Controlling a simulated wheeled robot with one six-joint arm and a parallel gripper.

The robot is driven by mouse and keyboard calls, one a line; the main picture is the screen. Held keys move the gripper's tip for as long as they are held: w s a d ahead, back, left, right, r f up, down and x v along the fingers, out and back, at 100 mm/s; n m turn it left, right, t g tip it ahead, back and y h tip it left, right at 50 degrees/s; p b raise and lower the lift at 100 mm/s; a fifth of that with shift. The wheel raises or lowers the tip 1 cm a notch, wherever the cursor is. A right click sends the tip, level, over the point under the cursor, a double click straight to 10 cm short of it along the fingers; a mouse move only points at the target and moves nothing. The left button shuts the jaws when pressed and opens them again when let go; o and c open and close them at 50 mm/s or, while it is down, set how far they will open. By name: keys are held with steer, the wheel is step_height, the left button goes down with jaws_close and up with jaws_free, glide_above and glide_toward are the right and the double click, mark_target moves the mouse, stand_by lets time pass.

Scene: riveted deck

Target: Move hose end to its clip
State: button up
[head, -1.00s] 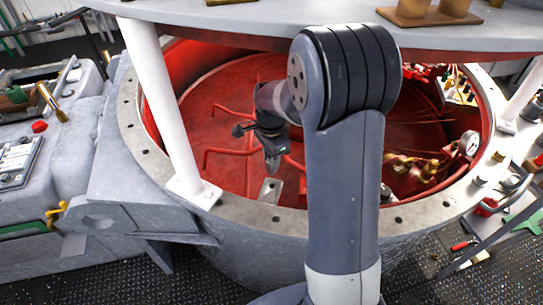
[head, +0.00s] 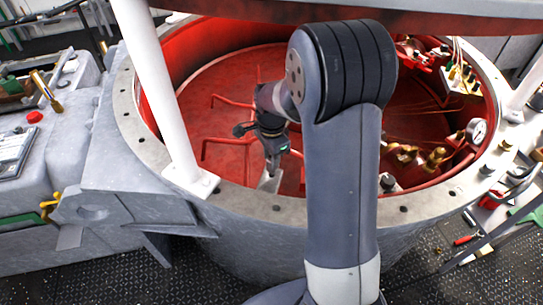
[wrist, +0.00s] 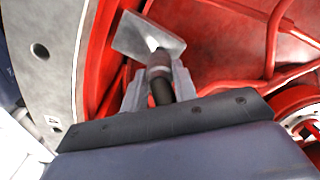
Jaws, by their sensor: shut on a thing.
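My gripper (head: 272,168) hangs down inside the red-lined round well and is partly behind my own arm. I cannot tell whether hose end and plate touch. I cannot make out the clip's shape for certain.
The well's grey bolted rim (head: 240,196) surrounds the arm's reach. A white post (head: 158,90) stands on the rim at left. Red pipes (head: 225,143) run along the well floor. Brass fittings (head: 433,158) and a gauge (head: 476,130) sit at right.

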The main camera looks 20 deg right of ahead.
steer(key=shift+f+b, duration=1)
steer(key=shift+f, duration=0.5)
stand_by(0.8)
steer(key=o, duration=1.1)
steer(key=shift+r, duration=0.15)
step_height(320, 180, up, 11)
steer(key=shift+f, duration=0.15)
step_height(320, 180, down, 11)
steer(key=shift+r, duration=0.4)
